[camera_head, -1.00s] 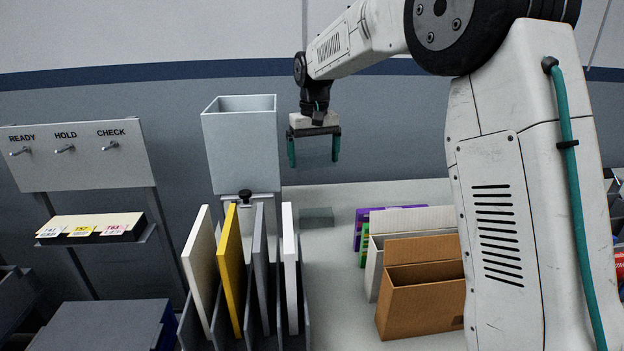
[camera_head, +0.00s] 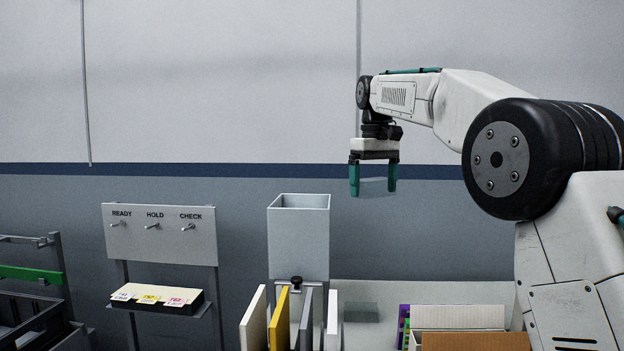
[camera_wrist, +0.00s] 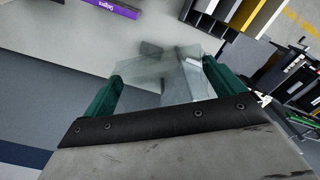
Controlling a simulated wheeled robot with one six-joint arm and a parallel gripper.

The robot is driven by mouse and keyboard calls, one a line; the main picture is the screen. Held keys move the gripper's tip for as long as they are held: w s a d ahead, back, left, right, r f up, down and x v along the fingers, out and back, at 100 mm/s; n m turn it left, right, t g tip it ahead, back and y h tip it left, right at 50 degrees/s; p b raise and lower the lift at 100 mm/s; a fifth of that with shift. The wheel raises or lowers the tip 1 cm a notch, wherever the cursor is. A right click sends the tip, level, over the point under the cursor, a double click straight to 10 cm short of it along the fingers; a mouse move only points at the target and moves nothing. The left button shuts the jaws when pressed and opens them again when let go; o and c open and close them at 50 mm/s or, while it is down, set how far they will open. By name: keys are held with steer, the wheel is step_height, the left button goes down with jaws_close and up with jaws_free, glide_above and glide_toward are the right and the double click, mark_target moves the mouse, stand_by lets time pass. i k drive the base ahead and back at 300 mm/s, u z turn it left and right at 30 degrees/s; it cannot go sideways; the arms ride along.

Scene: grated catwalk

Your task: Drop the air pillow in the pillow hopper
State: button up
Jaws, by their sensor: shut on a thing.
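The air pillow (camera_wrist: 165,80) is clear and see-through; in the wrist view it spans between the two green fingers of my gripper (camera_wrist: 162,70). My gripper (camera_head: 373,190) is shut on it, fingers pointing down, and the pillow (camera_head: 376,186) shows only faintly in the head view. The pillow hopper appears to be the tall pale grey open-topped box (camera_head: 298,243) against the wall. My gripper is to the right of the hopper in the picture, its fingertips about level with the rim. The hopper's inside bottom is hidden.
Upright panels in a slotted rack (camera_head: 278,322) stand in front of the hopper. A faint greenish patch (camera_head: 360,312) lies on the bench. A cardboard box (camera_head: 475,342) and files are at right.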

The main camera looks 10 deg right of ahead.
mark_target(354, 311)
steer(key=k, duration=0.15)
steer(key=u, duration=2.35)
steer(key=i, duration=2.55)
steer(key=z, duration=3.4)
steer(key=i, duration=0.5)
steer(key=z, duration=0.05)
